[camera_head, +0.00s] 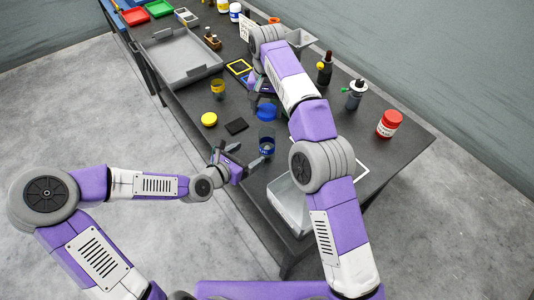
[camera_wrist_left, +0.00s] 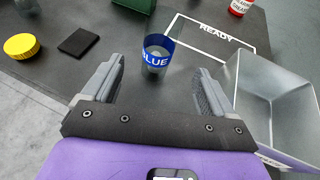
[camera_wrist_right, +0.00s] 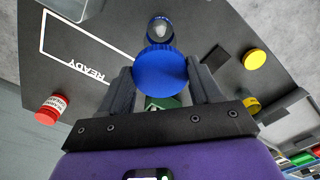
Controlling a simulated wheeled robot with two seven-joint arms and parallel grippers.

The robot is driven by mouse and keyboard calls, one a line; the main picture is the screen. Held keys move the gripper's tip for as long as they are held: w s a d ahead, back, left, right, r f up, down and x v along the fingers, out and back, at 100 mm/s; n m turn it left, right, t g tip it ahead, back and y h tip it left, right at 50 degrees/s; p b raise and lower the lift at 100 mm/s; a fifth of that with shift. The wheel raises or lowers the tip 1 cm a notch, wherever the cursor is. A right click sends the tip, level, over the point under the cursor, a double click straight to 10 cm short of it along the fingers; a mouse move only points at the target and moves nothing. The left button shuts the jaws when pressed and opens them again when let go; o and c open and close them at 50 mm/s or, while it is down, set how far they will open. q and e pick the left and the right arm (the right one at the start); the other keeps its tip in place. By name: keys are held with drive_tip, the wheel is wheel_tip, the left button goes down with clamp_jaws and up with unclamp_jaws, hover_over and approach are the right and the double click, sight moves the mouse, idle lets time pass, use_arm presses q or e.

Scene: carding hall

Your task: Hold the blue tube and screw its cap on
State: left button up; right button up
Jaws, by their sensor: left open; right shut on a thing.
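The blue tube (camera_head: 266,146), clear with a blue band marked BLUE, stands upright on the table. It shows in the left wrist view (camera_wrist_left: 155,60) and, partly, in the right wrist view (camera_wrist_right: 159,27). My left gripper (camera_head: 244,156) is open, its fingers to either side of the tube's line and short of it, not touching. The round blue cap (camera_wrist_right: 160,68) is held between the fingers of my right gripper (camera_wrist_right: 162,74); it also shows in the head view (camera_head: 265,112), beyond and apart from the tube. The right fingertips are largely hidden in the head view.
A yellow cap (camera_head: 209,119) and a black pad (camera_head: 236,126) lie left of the tube. A yellow-banded tube (camera_head: 217,88) stands farther back. A grey bin (camera_wrist_left: 275,100) sits close right of my left gripper, by the READY outline (camera_wrist_left: 215,35). A red-lidded jar (camera_head: 388,125) stands right.

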sight(262, 145)
idle(0.4)
use_arm(q)
drive_tip(key=x, duration=1.2)
drive_tip(key=shift+d, duration=0.1)
drive_tip(key=shift+c, duration=0.4)
drive_tip(key=c, duration=1.4)
use_arm(e)
drive_tip(key=shift+s+f, duration=0.1)
drive_tip(key=shift+f, duration=2.45)
